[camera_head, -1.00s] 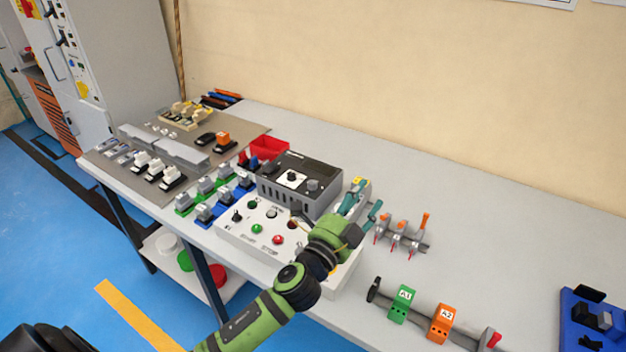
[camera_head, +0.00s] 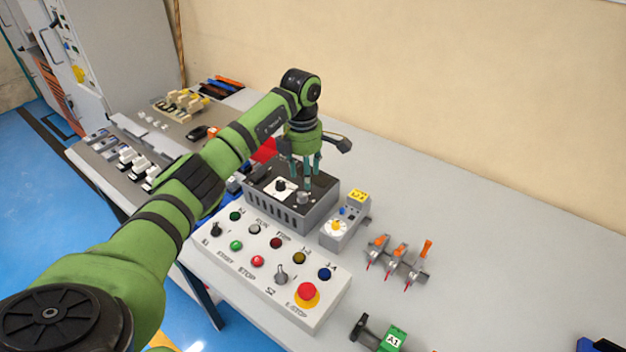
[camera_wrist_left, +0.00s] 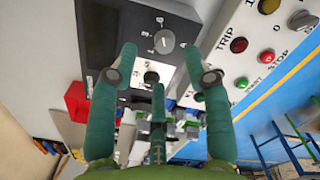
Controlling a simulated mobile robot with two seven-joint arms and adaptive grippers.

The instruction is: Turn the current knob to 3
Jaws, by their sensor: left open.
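A dark-topped grey unit (camera_head: 316,216) stands on the bench behind the white push-button panel. It carries a grey knob (camera_head: 303,198) and a black knob (camera_head: 281,186) on a white dial plate. In the left wrist view, the grey knob (camera_wrist_left: 163,41) has small marks around it, too small to read surely, and the black knob (camera_wrist_left: 151,77) is nearer. Which one sets the current is unclear. My left gripper (camera_head: 306,180) points down over this unit, open and empty, its fingers (camera_wrist_left: 160,58) spread around the line to the grey knob. I cannot see contact. My right gripper is out of view.
The white panel (camera_head: 228,263) with buttons and a red e-stop lies in front. A small box with a yellow dial (camera_head: 345,226) stands right of the unit. Clamps (camera_head: 397,260) with orange handles lie farther right. The bench at the back right is clear.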

